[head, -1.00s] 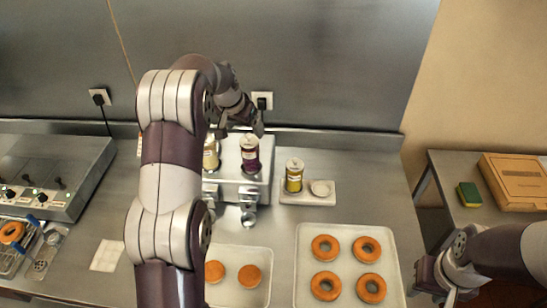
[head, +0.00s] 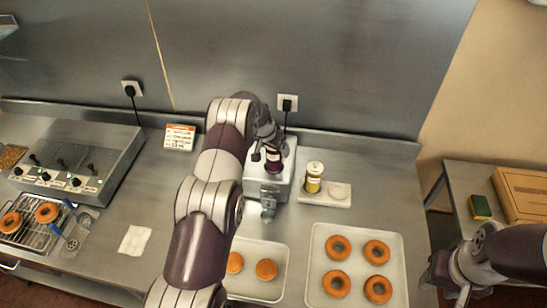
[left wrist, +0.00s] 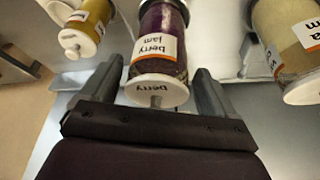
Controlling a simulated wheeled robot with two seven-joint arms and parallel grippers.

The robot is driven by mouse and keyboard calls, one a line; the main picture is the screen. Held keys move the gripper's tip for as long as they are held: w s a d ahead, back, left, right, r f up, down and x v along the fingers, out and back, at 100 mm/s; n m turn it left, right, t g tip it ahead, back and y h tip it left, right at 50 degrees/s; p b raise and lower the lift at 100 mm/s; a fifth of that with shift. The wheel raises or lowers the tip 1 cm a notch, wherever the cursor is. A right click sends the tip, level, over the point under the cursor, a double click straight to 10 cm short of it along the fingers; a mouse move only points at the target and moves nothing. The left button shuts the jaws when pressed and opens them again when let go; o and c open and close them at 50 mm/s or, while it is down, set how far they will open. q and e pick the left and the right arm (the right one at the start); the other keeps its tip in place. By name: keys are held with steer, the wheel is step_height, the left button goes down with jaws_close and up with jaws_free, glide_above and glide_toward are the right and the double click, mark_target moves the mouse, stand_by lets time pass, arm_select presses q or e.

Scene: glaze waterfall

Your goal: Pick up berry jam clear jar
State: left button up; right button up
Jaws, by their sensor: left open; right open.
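The berry jam clear jar (head: 274,165) is dark purple, with a white label, and stands in the metal stand at the back of the counter. In the left wrist view, the berry jam clear jar (left wrist: 163,34) shows upside down, its white knobbed lid towards me. My left gripper (head: 265,151) is at the jar's top in the head view. In the left wrist view my left gripper (left wrist: 158,82) is open, with a finger on each side of the lid; contact cannot be told. My right gripper (head: 457,292) is open and empty at the lower right.
A pale cream jar (left wrist: 285,38) is close on the other side in the left wrist view. Trays of doughnuts (head: 337,248) lie in front. A fryer (head: 85,160) stands left.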

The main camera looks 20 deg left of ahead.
arm_select(q)
steer(key=shift+d, duration=0.2)
steer(key=c, duration=0.7)
jaws_close()
steer(key=shift+a, duration=0.2)
steer(key=shift+r, duration=0.1)
